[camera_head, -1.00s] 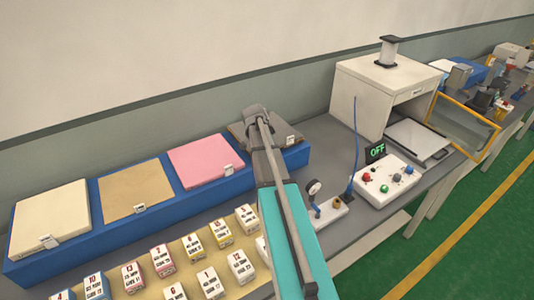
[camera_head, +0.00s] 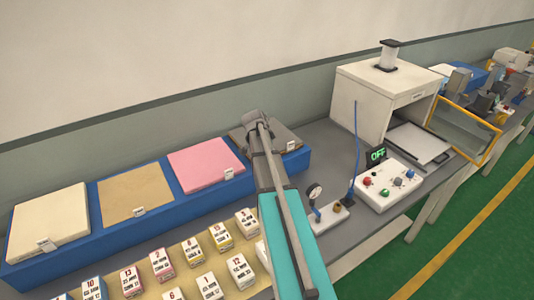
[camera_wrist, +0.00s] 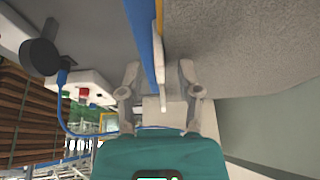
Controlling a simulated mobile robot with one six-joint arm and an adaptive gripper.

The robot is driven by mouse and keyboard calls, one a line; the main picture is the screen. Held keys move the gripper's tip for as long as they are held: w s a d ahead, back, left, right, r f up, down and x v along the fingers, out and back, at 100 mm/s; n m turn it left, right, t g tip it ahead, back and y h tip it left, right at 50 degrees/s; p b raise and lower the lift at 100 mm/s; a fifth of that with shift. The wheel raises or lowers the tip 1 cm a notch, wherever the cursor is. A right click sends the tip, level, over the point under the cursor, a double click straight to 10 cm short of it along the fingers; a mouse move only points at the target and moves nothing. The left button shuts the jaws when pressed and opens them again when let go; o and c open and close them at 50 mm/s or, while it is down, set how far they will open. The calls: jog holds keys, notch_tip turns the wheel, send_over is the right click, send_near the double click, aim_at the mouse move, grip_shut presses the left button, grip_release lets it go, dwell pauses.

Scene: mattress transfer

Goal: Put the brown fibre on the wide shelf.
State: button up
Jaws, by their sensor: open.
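Several square slabs lie in a row on a long blue stand (camera_head: 190,202). The tan-brown slab (camera_head: 136,193) is second from the left, and a dark grey-brown slab (camera_head: 284,137) is at the right end. I cannot tell for sure which one is the brown fibre. A grey, rough surface fills the right. I cannot identify the wide shelf.
A cream slab (camera_head: 48,222) and a pink slab (camera_head: 205,163) share the stand. Numbered boxes (camera_head: 163,264) stand in front. To the right are a gauge (camera_head: 315,192), a button box (camera_head: 388,186) and a white chamber (camera_head: 362,93) with its door open. A wall runs behind.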

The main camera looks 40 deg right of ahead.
jog(key=shift+r, duration=0.1)
jog(key=p+v, duration=1.1)
jog(key=v, duration=0.1)
dwell(0.6)
dwell(0.6)
jog(key=shift+a, duration=0.1)
jog(key=s+a+n+y, duration=0.1)
jog(key=s+a+n, duration=0.4)
jog(key=a, duration=0.5)
jog(key=s+a+f+n+y, duration=0.1)
jog(key=s+a+n, duration=0.4)
jog(key=a, duration=0.6)
jog(key=s+a+n+y, duration=0.2)
jog(key=s+a+n, duration=0.3)
jog(key=a+n, duration=0.3)
jog(key=shift+a+f+n+y, duration=0.3)
jog(key=shift+a, duration=0.9)
jog(key=shift+s, duration=0.15)
notch_tip(320, 180, down, 9)
jog(key=b, duration=0.9)
